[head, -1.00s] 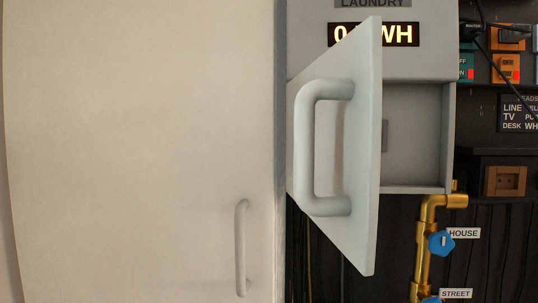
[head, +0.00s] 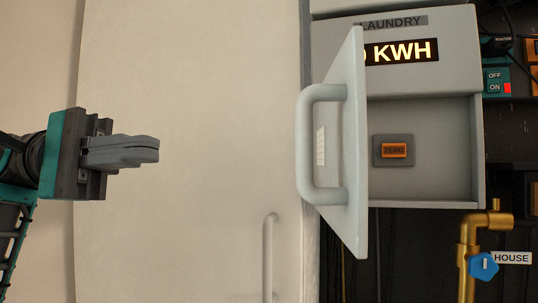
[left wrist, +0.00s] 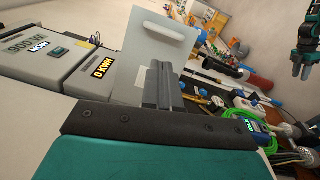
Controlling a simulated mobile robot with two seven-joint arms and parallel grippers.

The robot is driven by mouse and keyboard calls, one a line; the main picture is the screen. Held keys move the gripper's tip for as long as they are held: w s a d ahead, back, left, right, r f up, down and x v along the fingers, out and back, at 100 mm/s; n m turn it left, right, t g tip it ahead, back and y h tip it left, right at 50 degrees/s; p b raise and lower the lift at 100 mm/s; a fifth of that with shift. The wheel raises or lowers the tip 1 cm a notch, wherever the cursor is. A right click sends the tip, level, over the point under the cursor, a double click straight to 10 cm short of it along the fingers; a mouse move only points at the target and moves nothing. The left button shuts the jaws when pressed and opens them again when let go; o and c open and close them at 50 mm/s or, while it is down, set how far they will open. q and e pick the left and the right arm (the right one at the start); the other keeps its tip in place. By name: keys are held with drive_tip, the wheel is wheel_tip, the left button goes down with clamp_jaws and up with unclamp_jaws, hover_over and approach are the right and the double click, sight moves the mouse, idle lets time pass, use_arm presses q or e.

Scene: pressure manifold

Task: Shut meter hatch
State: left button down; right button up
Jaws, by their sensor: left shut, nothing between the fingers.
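The meter hatch (head: 355,150) is a pale grey panel standing open, swung out from the meter box (head: 460,100). Its thick bar handle (head: 306,150) faces left in the head view. Behind it the open compartment shows an orange ZERO button (head: 394,151). My left gripper (head: 157,150) is shut and empty, well to the left of the handle and apart from it. In the left wrist view its fingers (left wrist: 160,80) appear in front of the open hatch (left wrist: 150,45).
A large cream door (head: 190,220) with its own bar handle (head: 269,255) fills the middle left. A brass pipe with a blue HOUSE valve (head: 483,266) is below right of the box. Switches (head: 495,82) sit at the right edge.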

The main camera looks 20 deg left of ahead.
use_arm(q)
drive_tip(key=s+m+y, duration=0.1)
drive_tip(key=p, duration=0.3)
approach(310, 149)
drive_tip(key=shift+t, duration=0.3)
drive_tip(key=d, duration=0.5)
drive_tip(key=shift+w+d, duration=0.25)
drive_tip(key=shift+d, duration=0.15)
